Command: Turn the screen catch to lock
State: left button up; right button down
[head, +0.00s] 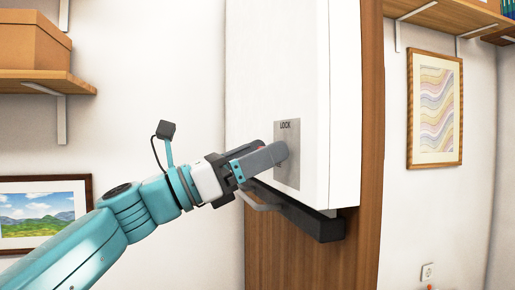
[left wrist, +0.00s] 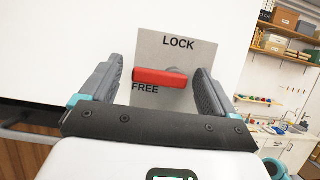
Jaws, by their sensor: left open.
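The screen catch is a red lever (left wrist: 158,77) on a grey plate (left wrist: 150,48) in the left wrist view. The lever lies about level, its free end to the left just above the word FREE; LOCK is printed above it. The plate also shows on the white screen housing (head: 279,60) in the head view, partly covered by my gripper. My left gripper (head: 268,160) is open at the plate. In the left wrist view its fingers (left wrist: 152,88) stand on either side of the lever. Whether they touch it I cannot tell. My right gripper is out of view.
A dark bar (head: 300,217) runs under the housing, close below my left gripper. A wooden post (head: 371,120) stands behind the housing. A shelf with a cardboard box (head: 34,42) and a framed landscape (head: 45,215) are left; a framed wavy print (head: 435,108) hangs right.

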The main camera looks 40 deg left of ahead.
pick_arm(q)
jog(key=c, duration=1.1)
jog(key=shift+o, duration=0.2)
